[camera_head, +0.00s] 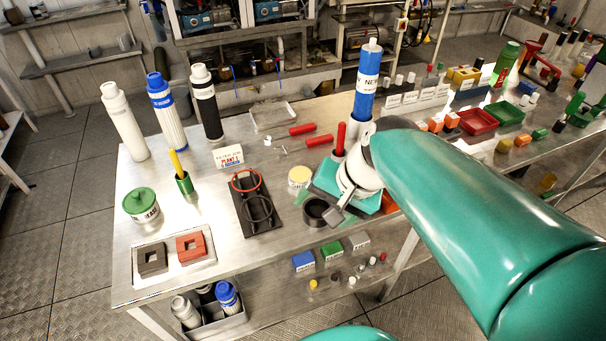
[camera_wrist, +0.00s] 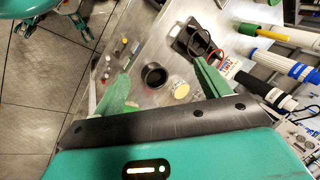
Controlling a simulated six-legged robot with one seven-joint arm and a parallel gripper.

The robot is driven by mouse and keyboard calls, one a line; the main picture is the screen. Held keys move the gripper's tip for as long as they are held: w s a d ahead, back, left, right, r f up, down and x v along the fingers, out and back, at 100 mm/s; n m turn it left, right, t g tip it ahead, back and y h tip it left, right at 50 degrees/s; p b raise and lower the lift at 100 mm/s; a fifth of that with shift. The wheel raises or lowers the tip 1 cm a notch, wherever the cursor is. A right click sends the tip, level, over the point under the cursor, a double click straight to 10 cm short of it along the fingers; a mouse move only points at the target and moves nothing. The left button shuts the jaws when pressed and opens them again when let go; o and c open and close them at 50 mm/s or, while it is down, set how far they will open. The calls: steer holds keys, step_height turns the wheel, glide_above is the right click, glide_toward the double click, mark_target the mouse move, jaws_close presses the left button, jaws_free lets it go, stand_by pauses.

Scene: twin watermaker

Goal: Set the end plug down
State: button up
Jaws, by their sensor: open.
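A short black round piece, which looks like the end plug (camera_head: 316,212), rests on the steel bench near its front edge. It also shows in the wrist view (camera_wrist: 154,75), with a dark hollow in its top. My gripper (camera_head: 327,207) is open above the bench, and its teal body hides part of the bench behind. In the wrist view, the green fingers of my gripper (camera_wrist: 161,70) stand wide apart, one on each side of the black piece. A gap shows between each finger and the piece. The exact height of the fingers above the bench cannot be told.
A pale yellow disc (camera_head: 299,177) lies close behind the black piece. A black plate (camera_head: 256,221) with red and black rings lies to its left. Red rods (camera_head: 319,140) and a tall blue cartridge (camera_head: 365,85) are behind. Small blocks (camera_head: 332,250) lie in front, apparently on a lower shelf.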

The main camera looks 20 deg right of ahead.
steer(key=s+r+n+h, duration=0.1)
steer(key=n, duration=0.1)
steer(key=a+r+n+t+h, duration=0.1)
steer(key=r+n, duration=0.1)
steer(key=n, duration=0.1)
steer(key=s+a+r+n+h, duration=0.1)
steer(key=n, duration=0.1)
steer(key=shift+s+a+r+t, duration=0.15)
steer(key=shift+s+a+t, duration=0.1)
steer(key=shift+s+t, duration=0.15)
stand_by(0.6)
